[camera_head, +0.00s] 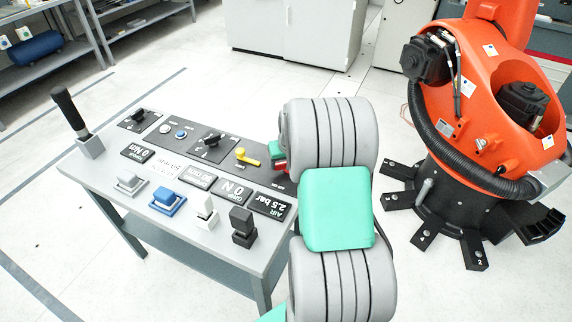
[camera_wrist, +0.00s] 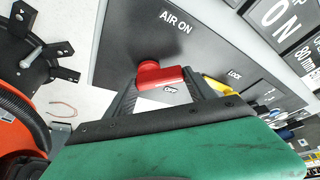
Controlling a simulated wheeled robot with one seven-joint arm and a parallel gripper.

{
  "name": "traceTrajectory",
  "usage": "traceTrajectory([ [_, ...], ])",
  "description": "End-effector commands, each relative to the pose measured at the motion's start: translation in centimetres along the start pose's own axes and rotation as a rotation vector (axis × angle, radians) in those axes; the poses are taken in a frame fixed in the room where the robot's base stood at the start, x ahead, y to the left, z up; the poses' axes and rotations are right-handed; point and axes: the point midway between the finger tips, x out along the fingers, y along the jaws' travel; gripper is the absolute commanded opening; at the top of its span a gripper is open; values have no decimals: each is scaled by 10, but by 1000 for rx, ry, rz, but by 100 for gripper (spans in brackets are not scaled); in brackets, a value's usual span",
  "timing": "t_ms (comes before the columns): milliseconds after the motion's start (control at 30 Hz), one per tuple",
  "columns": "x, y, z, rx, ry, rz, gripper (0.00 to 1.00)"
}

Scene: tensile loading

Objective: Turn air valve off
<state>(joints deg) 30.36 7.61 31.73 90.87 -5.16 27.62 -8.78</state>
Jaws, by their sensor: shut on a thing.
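The air valve is a red handle (camera_wrist: 160,76) on a dark panel, seen in the wrist view between the "AIR ON" and "OFF" labels. A small red part of it (camera_head: 281,167) shows in the head view at the panel's right end. My gripper (camera_wrist: 162,84) is shut on the red handle, with one dark finger on each side of it. In the head view my grey and green arm hides most of the gripper (camera_head: 279,158) and part of the valve. The "OFF" label (camera_wrist: 170,89) is visible just below the handle, between the fingers.
A yellow lever (camera_head: 246,157) marked "LOCK" sits close beside the valve. The grey console table (camera_head: 150,192) carries black knobs, displays, coloured blocks and an upright black lever (camera_head: 70,108). A large orange robot (camera_head: 490,100) stands at right. Open floor lies behind the console.

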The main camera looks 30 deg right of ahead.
Motion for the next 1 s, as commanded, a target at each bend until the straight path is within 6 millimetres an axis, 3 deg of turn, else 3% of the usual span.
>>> traceTrajectory([
  [600,4,-3,-10,499,4,205,23],
  [1000,4,-3,-13,658,5,269,23],
])
